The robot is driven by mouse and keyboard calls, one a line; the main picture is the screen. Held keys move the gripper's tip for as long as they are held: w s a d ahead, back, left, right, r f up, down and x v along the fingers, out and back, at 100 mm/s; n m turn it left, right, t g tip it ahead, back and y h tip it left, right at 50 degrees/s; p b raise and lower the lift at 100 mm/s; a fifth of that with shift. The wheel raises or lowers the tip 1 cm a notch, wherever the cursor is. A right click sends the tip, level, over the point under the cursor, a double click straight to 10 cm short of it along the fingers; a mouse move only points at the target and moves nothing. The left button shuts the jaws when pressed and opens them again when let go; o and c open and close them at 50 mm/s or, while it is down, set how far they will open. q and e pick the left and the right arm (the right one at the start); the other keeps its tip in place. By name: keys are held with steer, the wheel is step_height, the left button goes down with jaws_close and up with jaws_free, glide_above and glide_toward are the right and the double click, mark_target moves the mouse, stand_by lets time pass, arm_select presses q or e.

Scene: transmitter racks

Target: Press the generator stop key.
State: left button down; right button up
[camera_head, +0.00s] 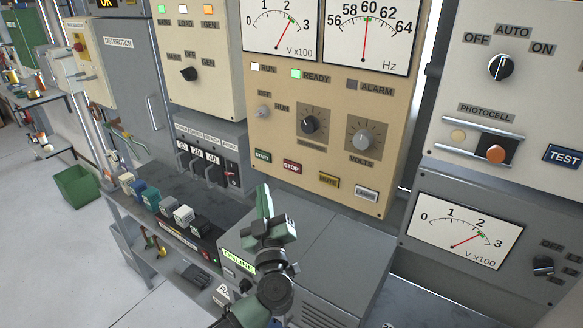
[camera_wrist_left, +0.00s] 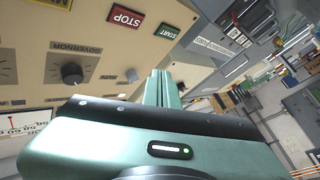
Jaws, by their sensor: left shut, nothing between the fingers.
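The red STOP key (camera_head: 292,167) is on the lower part of the beige generator panel, between the green START key (camera_head: 263,156) and the yellow MUTE key (camera_head: 329,180). In the left wrist view the STOP key (camera_wrist_left: 125,17) is at the top, with the START key (camera_wrist_left: 167,31) to its right. My left gripper (camera_head: 264,200) is shut and empty, in front of the panel, below and left of the STOP key in the head view. Its fingers (camera_wrist_left: 161,88) point toward the panel, apart from the keys. My right gripper is not in view.
The panel also has a governor knob (camera_head: 309,124), a volts knob (camera_head: 364,139), a LAMP key (camera_head: 366,193) and two gauges above. A grey cabinet (camera_head: 335,245) stands below. Battery-like blocks (camera_head: 184,215) sit on the bench at left. A green crate (camera_head: 77,187) is on the floor.

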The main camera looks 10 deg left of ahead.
arm_select(q)
steer(key=b, duration=0.5)
glide_toward(284, 161)
steer(key=x, duration=0.4)
steer(key=shift+a, duration=0.3)
steer(key=shift+w+r, duration=0.15)
stand_by(1.5)
steer(key=shift+w+d, duration=0.1)
steer(key=shift+w, duration=0.15)
